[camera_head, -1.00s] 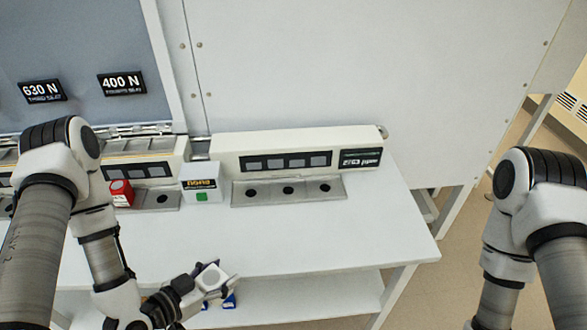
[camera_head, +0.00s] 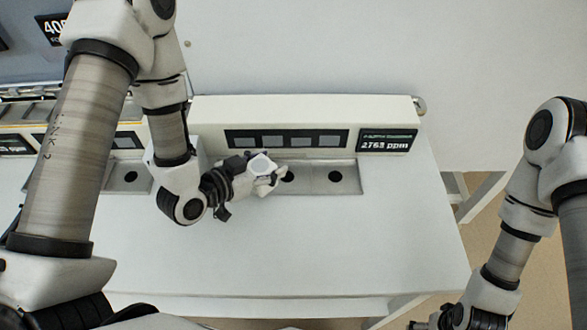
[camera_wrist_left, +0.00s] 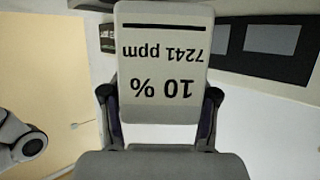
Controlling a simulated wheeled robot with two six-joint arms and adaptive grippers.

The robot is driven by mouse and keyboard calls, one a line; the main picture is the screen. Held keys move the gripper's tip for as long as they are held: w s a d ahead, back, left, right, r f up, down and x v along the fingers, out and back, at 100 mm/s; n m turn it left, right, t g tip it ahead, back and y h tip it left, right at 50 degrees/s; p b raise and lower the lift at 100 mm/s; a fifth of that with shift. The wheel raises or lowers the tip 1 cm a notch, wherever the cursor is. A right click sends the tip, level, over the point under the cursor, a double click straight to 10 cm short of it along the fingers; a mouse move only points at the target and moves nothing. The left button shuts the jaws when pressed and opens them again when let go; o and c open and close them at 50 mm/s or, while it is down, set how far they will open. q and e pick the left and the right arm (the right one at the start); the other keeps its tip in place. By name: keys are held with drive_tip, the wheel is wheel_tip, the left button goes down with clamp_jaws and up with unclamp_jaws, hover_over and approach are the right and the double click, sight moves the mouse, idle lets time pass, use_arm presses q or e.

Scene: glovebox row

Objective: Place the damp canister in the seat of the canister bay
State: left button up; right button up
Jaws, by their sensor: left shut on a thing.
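My left gripper (camera_head: 258,178) is shut on a white canister (camera_head: 263,164). In the left wrist view the canister (camera_wrist_left: 160,55) stands between the two fingers and its label reads upside down "10 %" and "7241 ppm". In the head view it is at the left part of the grey seat tray (camera_head: 312,187) of the canister bay (camera_head: 210,112). Two dark round seats, a middle one (camera_head: 289,177) and a right one (camera_head: 335,176), show; the left part of the tray is hidden by my gripper. I cannot tell the canister's height above the tray. My right gripper (camera_head: 432,324) barely shows at the bottom edge.
The bay front has several dark windows and a ppm display (camera_head: 388,141) at its right. Another grey tray (camera_head: 128,176) with a dark hole lies to the left, partly behind my left arm. The white table (camera_head: 350,240) is clear in front and right of the bay.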

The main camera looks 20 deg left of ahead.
use_arm(q)
drive_tip(key=w+d, duration=0.1)
drive_tip(key=w+d+p, duration=0.1)
drive_tip(key=w, duration=0.1)
drive_tip(key=w+d+p, duration=0.1)
drive_tip(key=w, duration=0.1)
drive_tip(key=shift+w, duration=0.1)
drive_tip(key=shift+w+d, duration=0.15)
drive_tip(key=shift+d, duration=0.05)
drive_tip(key=shift+w+d+p, duration=0.3)
drive_tip(key=shift+w+d, duration=0.05)
drive_tip(key=shift+w, duration=0.05)
wheel_tip(320, 180, down, 4)
drive_tip(key=shift+w+a+r+p, duration=0.1)
drive_tip(key=shift+r+p, duration=0.1)
drive_tip(key=shift+p, duration=0.35)
drive_tip(key=shift+w+f, duration=0.15)
drive_tip(key=shift+f, duration=0.15)
drive_tip(key=shift+a, duration=0.1)
use_arm(e)
drive_tip(key=r, duration=0.4)
drive_tip(key=shift+w+a+r, duration=0.1)
drive_tip(key=shift+w+r, duration=0.1)
drive_tip(key=shift+r, duration=0.05)
